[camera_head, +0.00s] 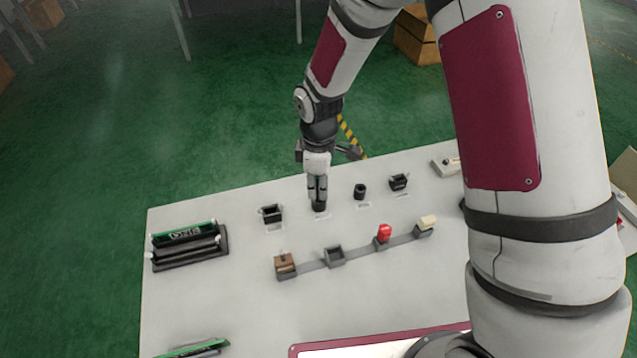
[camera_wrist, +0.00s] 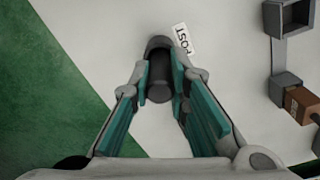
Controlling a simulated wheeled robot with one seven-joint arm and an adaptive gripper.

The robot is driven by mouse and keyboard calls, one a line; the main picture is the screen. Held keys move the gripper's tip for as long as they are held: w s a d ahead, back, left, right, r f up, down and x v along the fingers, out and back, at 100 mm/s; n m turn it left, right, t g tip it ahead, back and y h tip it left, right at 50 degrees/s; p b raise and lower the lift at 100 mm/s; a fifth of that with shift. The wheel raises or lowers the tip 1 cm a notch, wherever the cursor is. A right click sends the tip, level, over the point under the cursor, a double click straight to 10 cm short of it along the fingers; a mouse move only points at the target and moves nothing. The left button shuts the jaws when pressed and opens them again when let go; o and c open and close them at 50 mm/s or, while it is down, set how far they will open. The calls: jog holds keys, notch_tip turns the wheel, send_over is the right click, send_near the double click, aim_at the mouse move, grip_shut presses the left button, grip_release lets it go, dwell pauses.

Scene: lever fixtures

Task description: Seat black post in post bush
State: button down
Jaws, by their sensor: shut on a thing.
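The black post (camera_head: 319,206) is a short dark cylinder between my fingers, at or just above the white table top; I cannot tell if it touches. My gripper (camera_head: 318,190) points down and is shut on it. In the wrist view the post (camera_wrist: 159,86) sits between the teal-padded fingers (camera_wrist: 160,80), with a "POST" label (camera_wrist: 182,38) beside it on the table. An empty grey square socket (camera_head: 335,256) stands in the front row, apart from the post; it also shows in the wrist view (camera_wrist: 290,17). No bush is labelled legibly, so I cannot confirm this is the post bush.
The row's bar also bears a brown block (camera_head: 285,264), a red piece (camera_head: 383,233) and a cream piece (camera_head: 425,224). Black boxes (camera_head: 271,214) (camera_head: 398,182) and a black cylinder (camera_head: 360,191) flank my gripper. A dark rack (camera_head: 190,251) stands left. The table between rack and row is clear.

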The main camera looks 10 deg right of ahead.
jog(key=shift+f, duration=0.4)
jog(key=c, duration=1.4)
grip_release()
jog(key=shift+c, duration=0.2)
notch_tip(320, 180, up, 12)
jog(key=s+d+r+m+t, duration=0.1)
jog(key=s+d+r+m, duration=0.3)
jog(key=r, duration=0.3)
jog(key=s+d+r+m+t, duration=0.1)
jog(key=s+d+r+m, duration=0.2)
jog(key=s+d+r, duration=0.3)
jog(key=s+d+r+m+t, duration=0.1)
jog(key=s+d+r+m, duration=0.1)
jog(key=s, duration=0.4)
jog(key=s+d+r+m+t, duration=0.1)
jog(key=s+d+r+m, duration=0.1)
jog(key=s+m, duration=0.4)
jog(key=shift+s+d+r+m+t, duration=0.15)
jog(key=shift+s+r+m+t, duration=0.2)
jog(key=shift+r, duration=0.55)
